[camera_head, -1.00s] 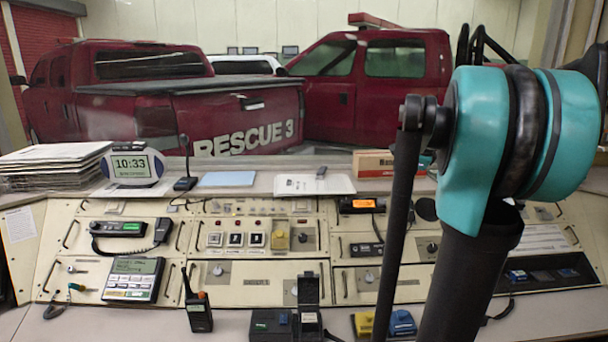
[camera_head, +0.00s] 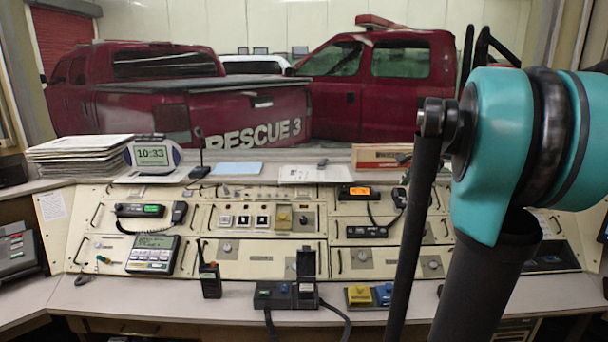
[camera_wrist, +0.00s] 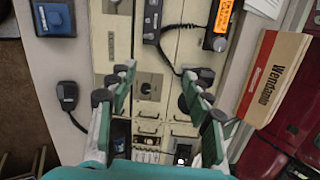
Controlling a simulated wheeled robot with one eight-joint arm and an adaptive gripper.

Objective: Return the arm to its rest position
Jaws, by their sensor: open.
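My gripper (camera_wrist: 160,98) shows in the wrist view with its two green, dark-tipped fingers spread apart. Nothing is between them, and the console panels lie beyond. In the head view, my teal and black arm joint and dark arm links stand upright at the right side. They hide part of the console's right side. My gripper's fingers cannot be made out clearly in the head view. The console (camera_head: 262,262) spreads across the middle of the head view, with sloped cream panels.
A handheld radio (camera_head: 210,279), a charger (camera_head: 285,294), and yellow and blue blocks (camera_head: 359,295) stand on the front ledge. A clock (camera_head: 152,156), paper stack (camera_head: 78,155) and carton (camera_head: 380,156) sit on the back shelf. The wrist view shows the carton (camera_wrist: 272,80) at right.

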